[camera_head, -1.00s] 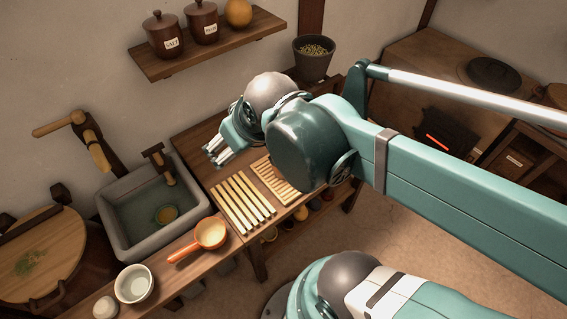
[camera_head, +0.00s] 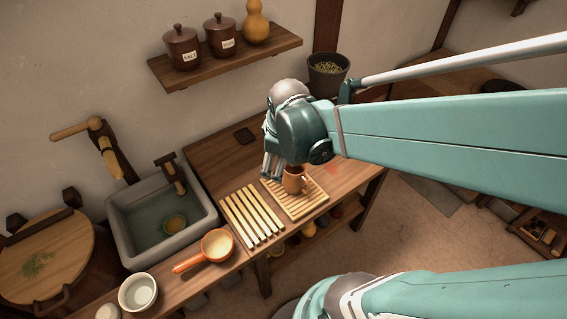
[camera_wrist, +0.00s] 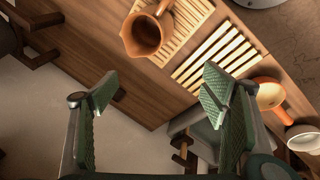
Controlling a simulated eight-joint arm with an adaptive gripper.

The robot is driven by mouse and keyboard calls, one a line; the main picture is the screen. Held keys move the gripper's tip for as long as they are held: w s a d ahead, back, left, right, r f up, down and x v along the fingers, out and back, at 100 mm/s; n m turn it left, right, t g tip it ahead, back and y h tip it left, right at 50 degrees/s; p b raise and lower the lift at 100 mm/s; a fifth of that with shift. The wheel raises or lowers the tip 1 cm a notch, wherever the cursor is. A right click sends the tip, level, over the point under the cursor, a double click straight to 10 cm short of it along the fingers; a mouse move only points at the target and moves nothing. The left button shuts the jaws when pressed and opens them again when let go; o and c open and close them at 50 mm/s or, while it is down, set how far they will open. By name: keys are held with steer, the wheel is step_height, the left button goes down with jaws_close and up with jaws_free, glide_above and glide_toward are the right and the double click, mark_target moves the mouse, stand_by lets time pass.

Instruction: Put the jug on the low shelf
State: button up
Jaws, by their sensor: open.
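The brown clay jug (camera_head: 294,181) stands upright on the slatted wooden rack (camera_head: 312,204) on the worktable. In the wrist view the jug (camera_wrist: 146,36) is at the top, its mouth and handle showing. My gripper (camera_head: 271,166) is just left of the jug in the head view, partly hidden by my wrist. In the wrist view my gripper (camera_wrist: 160,92) has its green-padded fingers wide apart with nothing between them; the jug lies beyond the fingertips. A low shelf under the worktable shows only in part, with several small pots (camera_head: 293,238) on it.
A strip of pale slats (camera_head: 252,214) lies left of the rack. An orange-handled pan (camera_head: 217,244), a white bowl (camera_head: 138,292) and a stone sink (camera_head: 163,222) are further left. A wall shelf (camera_head: 225,56) holds two lidded jars and a gourd. A dark pot (camera_head: 327,74) stands behind my arm.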

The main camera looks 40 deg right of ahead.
mark_target(295, 180)
steer(key=s+d+f+n+g, duration=0.1)
steer(key=d+f+n, duration=0.2)
steer(key=d+f, duration=0.2)
steer(key=shift+d+f+g, duration=0.25)
steer(key=shift+f+g, duration=0.15)
steer(key=shift+f, duration=0.2)
steer(key=shift+f, duration=0.15)
steer(key=shift+w+d+f+b, duration=0.15)
steer(key=shift+f+b, duration=0.25)
steer(key=shift+f, duration=0.65)
steer(key=shift+w+d+f+b, duration=0.15)
steer(key=shift+f+b, duration=0.25)
steer(key=shift+f, duration=0.65)
steer(key=shift+w+d+f+b, duration=0.15)
steer(key=shift+f+b, duration=0.25)
steer(key=shift+f, duration=0.65)
steer(key=shift+f, duration=0.1)
steer(key=shift+w+d+f+b, duration=0.15)
steer(key=shift+f+b, duration=0.2)
steer(key=shift+f, duration=0.45)
steer(key=shift+w+d+f+b, duration=0.15)
steer(key=shift+f+b, duration=0.25)
steer(key=shift+f, duration=0.45)
steer(key=shift+w+d+f+b, duration=0.15)
steer(key=shift+f+b, duration=0.2)
steer(key=shift+f, duration=0.45)
steer(key=shift+a, duration=0.15)
steer(key=shift+c, duration=0.5)
steer(key=c, duration=1.1)
steer(key=shift+r, duration=0.1)
